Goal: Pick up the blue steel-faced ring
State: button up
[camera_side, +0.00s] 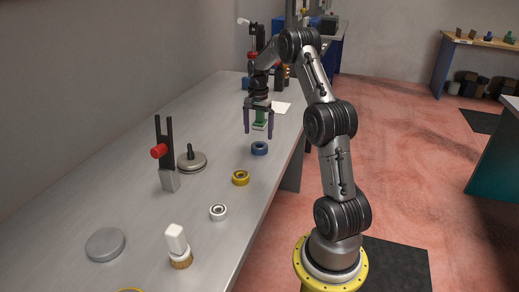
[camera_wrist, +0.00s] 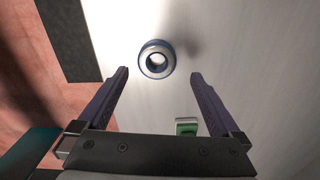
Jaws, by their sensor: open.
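The blue ring (camera_side: 259,148) lies flat on the grey bench near its right edge in the side view. In the wrist view the blue ring (camera_wrist: 156,60) shows a pale steel face and a dark centre hole, ahead of the fingertips and between their lines. My gripper (camera_side: 258,133) is above the bench, fingers pointing down, close to the ring and a little behind it in the side view. In the wrist view my gripper (camera_wrist: 160,75) has its two purple fingers wide apart with nothing between them.
A green and white block (camera_side: 260,121) stands just behind the ring; it also shows in the wrist view (camera_wrist: 186,127). A yellow ring (camera_side: 240,178) and a white ring (camera_side: 218,212) lie nearer the camera. A clamp-like stand (camera_side: 168,180) and round metal weight (camera_side: 191,161) stand left.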

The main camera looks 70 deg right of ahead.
aim_at(259, 142)
jog(key=shift+s+a+f, duration=0.1)
jog(key=shift+s+f, duration=0.05)
jog(key=shift+f, duration=1.25)
jog(key=shift+s+f, duration=0.1)
jog(key=shift+f, duration=1.25)
jog(key=c, duration=1.3)
jog(key=shift+r, duration=0.15)
